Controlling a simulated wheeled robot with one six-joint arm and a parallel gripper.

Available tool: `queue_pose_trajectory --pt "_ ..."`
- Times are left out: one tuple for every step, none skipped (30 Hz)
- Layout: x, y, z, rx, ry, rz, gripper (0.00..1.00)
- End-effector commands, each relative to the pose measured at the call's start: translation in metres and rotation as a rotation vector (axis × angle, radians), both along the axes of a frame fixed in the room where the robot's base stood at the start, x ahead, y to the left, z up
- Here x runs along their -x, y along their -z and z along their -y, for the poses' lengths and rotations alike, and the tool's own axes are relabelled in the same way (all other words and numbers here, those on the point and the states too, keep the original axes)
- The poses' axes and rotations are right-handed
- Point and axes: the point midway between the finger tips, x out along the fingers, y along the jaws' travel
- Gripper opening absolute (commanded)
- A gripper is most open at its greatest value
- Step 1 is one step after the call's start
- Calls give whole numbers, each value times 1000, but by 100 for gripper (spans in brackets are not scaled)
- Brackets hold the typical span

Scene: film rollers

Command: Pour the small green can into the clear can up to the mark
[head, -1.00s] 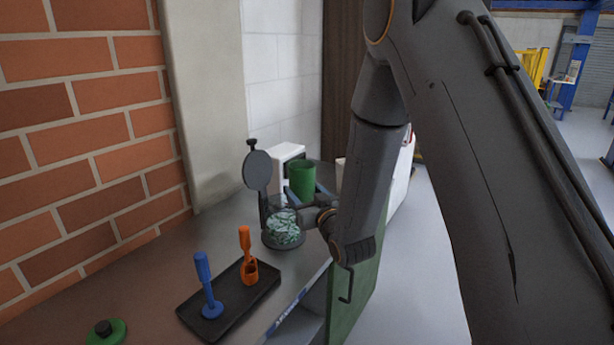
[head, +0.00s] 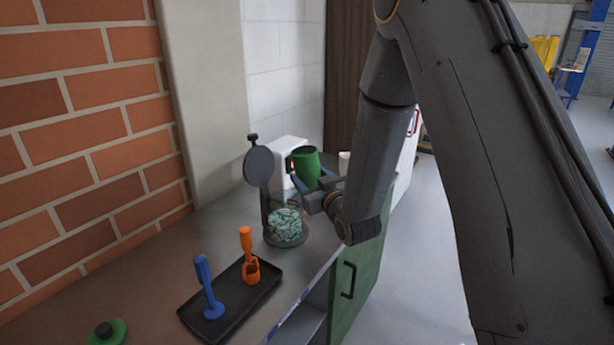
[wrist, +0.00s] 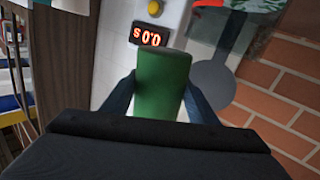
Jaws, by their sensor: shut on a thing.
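The small green can (head: 306,166) is held in my gripper (head: 314,181), raised above the bench and tilted a little. In the wrist view the green can (wrist: 163,85) sits between the two fingers of my gripper (wrist: 163,92), which are shut on it. The clear can (head: 285,226) stands on the bench below and to the left of the green can, with pale green pieces inside. A grey round disc on a stand (head: 259,167) rises beside it. I cannot make out the mark or what is inside the green can.
A black tray (head: 222,315) holds a blue tool (head: 207,288) and an orange tool (head: 249,258). A green lid (head: 108,333) lies front left.

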Motion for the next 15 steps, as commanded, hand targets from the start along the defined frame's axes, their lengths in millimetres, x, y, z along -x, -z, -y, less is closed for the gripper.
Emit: queue_pose_trajectory --pt "0 -4 1 13 0 3 17" --pt "0 -5 1 21 -1 4 17" --pt "0 -6 2 32 -1 5 17" --pt "0 -6 2 42 -1 5 17" --pt "0 -7 3 50 -1 5 17" --pt "0 -8 3 61 -1 4 17" --pt "0 -8 4 70 -1 4 17" --pt "0 -9 4 79 -2 5 17" --pt "0 -10 5 90 -2 5 17" --pt "0 -11 6 99 -2 5 17" --pt "0 -12 6 108 -2 6 17" --pt "0 -13 7 119 -1 6 17" --pt "0 -13 7 128 -1 7 17" --pt "0 -14 8 137 -1 7 17" --pt "0 -15 9 150 -1 7 17"
